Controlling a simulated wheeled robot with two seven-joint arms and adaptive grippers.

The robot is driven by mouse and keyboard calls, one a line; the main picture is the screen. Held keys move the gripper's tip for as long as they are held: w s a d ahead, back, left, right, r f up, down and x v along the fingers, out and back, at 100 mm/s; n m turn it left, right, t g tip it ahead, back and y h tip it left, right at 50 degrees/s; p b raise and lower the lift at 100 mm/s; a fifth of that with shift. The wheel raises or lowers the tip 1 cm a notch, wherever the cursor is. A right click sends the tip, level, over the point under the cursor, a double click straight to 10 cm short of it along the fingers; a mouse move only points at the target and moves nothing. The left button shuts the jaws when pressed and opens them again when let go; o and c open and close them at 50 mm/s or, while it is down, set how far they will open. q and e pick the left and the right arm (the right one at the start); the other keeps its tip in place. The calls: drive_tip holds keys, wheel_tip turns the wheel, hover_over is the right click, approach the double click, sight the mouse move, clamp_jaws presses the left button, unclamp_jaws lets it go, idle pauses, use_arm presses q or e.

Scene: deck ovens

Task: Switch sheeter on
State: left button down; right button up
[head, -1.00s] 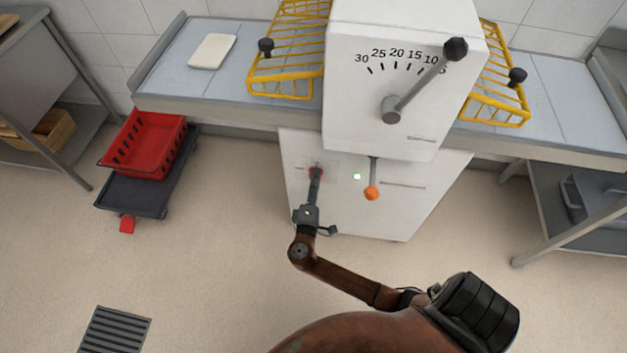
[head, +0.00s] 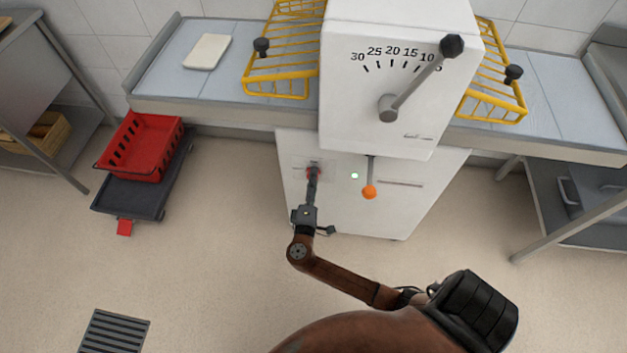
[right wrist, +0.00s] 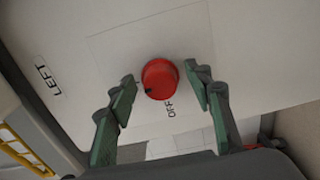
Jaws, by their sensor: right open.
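In the head view the red knob (head: 313,171) is partly hidden by my gripper. My right gripper (right wrist: 162,92) is open, its green-padded fingers on either side of the knob, with gaps visible. My left gripper is not in view.
Yellow wire guards (head: 285,60) flank the machine above the grey belt tables (head: 180,70). A red crate (head: 140,148) rests on a dark dolly (head: 150,190) at left. A steel table (head: 575,190) stands at right. The floor in front is clear, with a drain grate (head: 115,332).

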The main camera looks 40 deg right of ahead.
drive_tip(key=v, duration=1.2)
drive_tip(key=shift+s, duration=0.1)
